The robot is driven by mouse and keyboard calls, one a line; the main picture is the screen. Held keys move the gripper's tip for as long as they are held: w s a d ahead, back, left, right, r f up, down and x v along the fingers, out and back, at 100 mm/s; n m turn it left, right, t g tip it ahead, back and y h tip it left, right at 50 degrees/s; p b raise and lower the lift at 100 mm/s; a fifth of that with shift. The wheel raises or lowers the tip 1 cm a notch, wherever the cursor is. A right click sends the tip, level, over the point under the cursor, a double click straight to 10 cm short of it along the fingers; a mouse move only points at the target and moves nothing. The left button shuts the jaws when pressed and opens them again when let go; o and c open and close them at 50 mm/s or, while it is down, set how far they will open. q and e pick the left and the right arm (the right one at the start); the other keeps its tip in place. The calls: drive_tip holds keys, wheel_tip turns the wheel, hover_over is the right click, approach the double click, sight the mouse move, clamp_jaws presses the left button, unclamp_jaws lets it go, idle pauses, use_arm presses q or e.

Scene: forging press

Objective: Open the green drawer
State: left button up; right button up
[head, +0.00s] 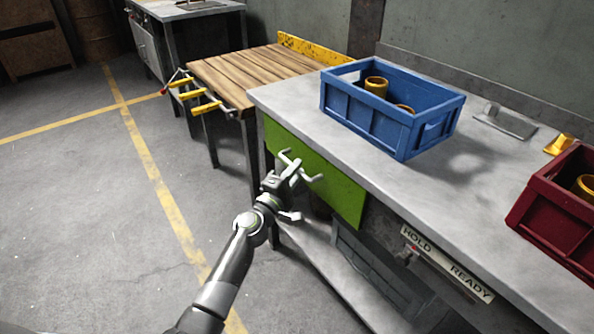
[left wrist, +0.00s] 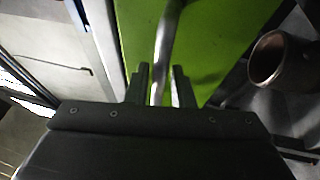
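The green drawer (head: 338,190) is under the grey bench top, its front close in under the edge, and it looks shut. Its silver bar handle (head: 287,155) is partly hidden by my left gripper (head: 284,182), which is at the drawer front. In the left wrist view, the handle (left wrist: 164,45) runs down between the two dark fingers of the gripper (left wrist: 161,85), with the green front (left wrist: 220,35) behind. The fingers stand apart on either side of the handle, and a gap shows on the right side. My right gripper is not in view.
A blue crate (head: 372,116) with yellow cylinders stands on the bench top (head: 310,115), and a red crate (head: 540,205) stands at the right. A wooden table (head: 245,72) adjoins the bench at the left. The floor (head: 110,220) in front is clear.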

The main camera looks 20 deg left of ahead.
use_arm(q)
drive_tip(key=shift+w+d+r, duration=0.1)
drive_tip(key=shift+w, duration=0.35)
clamp_jaws()
drive_tip(key=shift+s, duration=0.15)
